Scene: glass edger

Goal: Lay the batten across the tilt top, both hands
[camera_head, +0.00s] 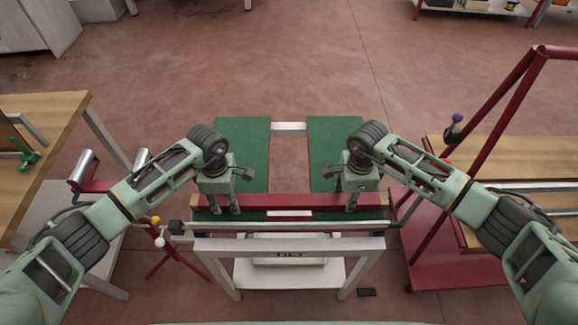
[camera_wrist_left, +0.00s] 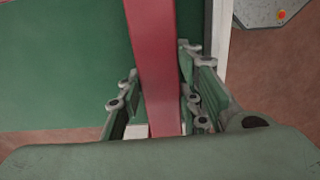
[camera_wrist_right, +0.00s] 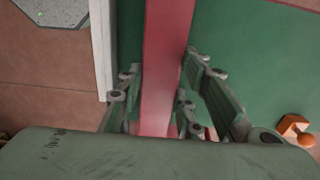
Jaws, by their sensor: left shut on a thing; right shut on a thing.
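The batten (camera_head: 290,201) is a long dark red bar. It spans left to right over the near part of the tilt top, which has two green panels (camera_head: 243,145) on a pale frame. My left gripper (camera_head: 226,207) is shut on the batten towards its left end, and my right gripper (camera_head: 352,205) is shut on it towards its right end. The batten runs between the fingers in the left wrist view (camera_wrist_left: 152,60) and the right wrist view (camera_wrist_right: 166,60), with green surface beneath. I cannot tell whether it touches the panels.
A wooden-topped bench (camera_head: 50,105) stands at left beside a roller stand (camera_head: 88,168). A red frame rack (camera_head: 490,125) with boards stands close at right. A pale rail (camera_head: 290,245) runs along the near side. The floor beyond the tilt top is clear.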

